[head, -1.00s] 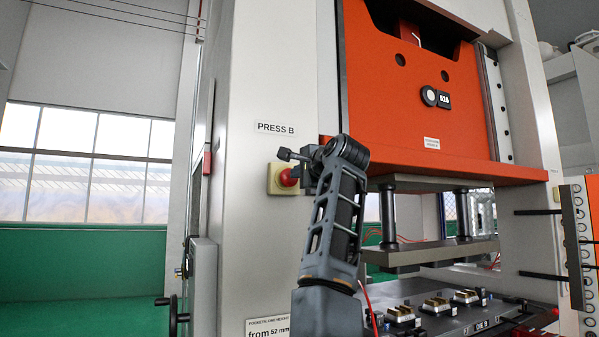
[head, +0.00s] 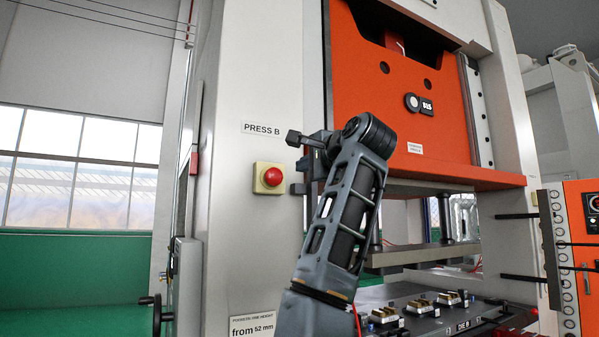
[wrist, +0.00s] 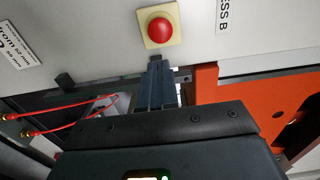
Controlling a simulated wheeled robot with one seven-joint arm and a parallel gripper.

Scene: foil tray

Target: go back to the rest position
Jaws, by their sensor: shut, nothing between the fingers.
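My gripper (head: 299,188) is a dark parallel gripper, shut and empty. In the head view its tip shows to the right of the red button, with a gap of wall between them; the rest is largely hidden behind my arm. In the wrist view my gripper's fingers (wrist: 156,70) lie together and point toward the button. The red button (head: 272,177) sits on a cream box on the pale press column, below the PRESS B label (head: 264,129). The button also shows whole at the top of the wrist view (wrist: 161,29).
The orange press ram (head: 400,110) stands right of the column. Below it are the raised upper plate (head: 420,258) and a dark die bed (head: 480,318) with several brass-coloured blocks. An orange cabinet (head: 582,235) stands at the right. Red cables (wrist: 70,127) show in the wrist view.

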